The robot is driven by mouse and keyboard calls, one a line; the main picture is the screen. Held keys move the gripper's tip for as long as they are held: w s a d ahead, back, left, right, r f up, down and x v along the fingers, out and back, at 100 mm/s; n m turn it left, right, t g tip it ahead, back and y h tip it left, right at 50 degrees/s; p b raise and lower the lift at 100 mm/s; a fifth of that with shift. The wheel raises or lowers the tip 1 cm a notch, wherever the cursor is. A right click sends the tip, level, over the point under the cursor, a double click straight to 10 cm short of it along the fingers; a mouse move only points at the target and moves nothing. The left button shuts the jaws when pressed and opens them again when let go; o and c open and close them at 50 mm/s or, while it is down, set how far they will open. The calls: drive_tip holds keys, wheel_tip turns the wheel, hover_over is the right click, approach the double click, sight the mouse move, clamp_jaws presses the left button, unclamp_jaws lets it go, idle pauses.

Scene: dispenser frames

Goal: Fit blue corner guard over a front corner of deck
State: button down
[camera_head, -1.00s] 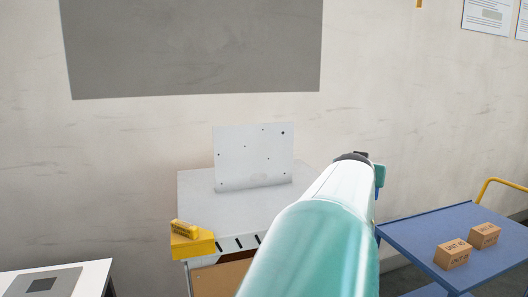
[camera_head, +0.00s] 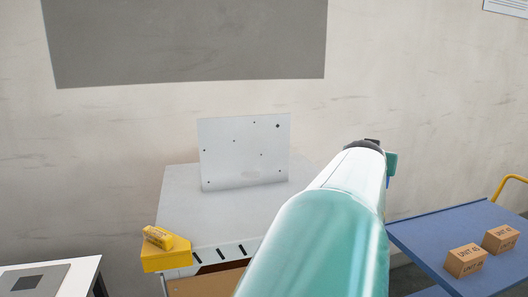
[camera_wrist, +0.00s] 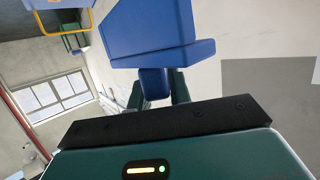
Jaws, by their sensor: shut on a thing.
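The deck (camera_head: 190,215) is a light grey work surface with an upright white perforated panel (camera_head: 245,152) on it and dark slots along its front edge. A yellow corner piece (camera_head: 166,258) sits at its front left corner. The front right corner is hidden behind my arm. In the wrist view, my gripper (camera_wrist: 158,92) is shut on the blue corner guard (camera_wrist: 150,38) by a narrow tab, and the guard stands out beyond the fingers. In the head view, my gripper's fingers are mostly hidden by my arm, right of the deck.
A blue cart (camera_head: 430,235) with two brown boxes (camera_head: 465,260) stands at the right. A white table (camera_head: 85,272) is at the lower left. A wall is behind the deck.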

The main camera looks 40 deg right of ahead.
drive_tip(key=shift+s+d+f, duration=0.1)
drive_tip(key=shift+d, duration=0.05)
drive_tip(key=shift+a, duration=0.2)
drive_tip(key=shift+a+f, duration=0.1)
drive_tip(key=shift+f, duration=3.15)
drive_tip(key=shift+f, duration=0.4)
drive_tip(key=shift+f, duration=1)
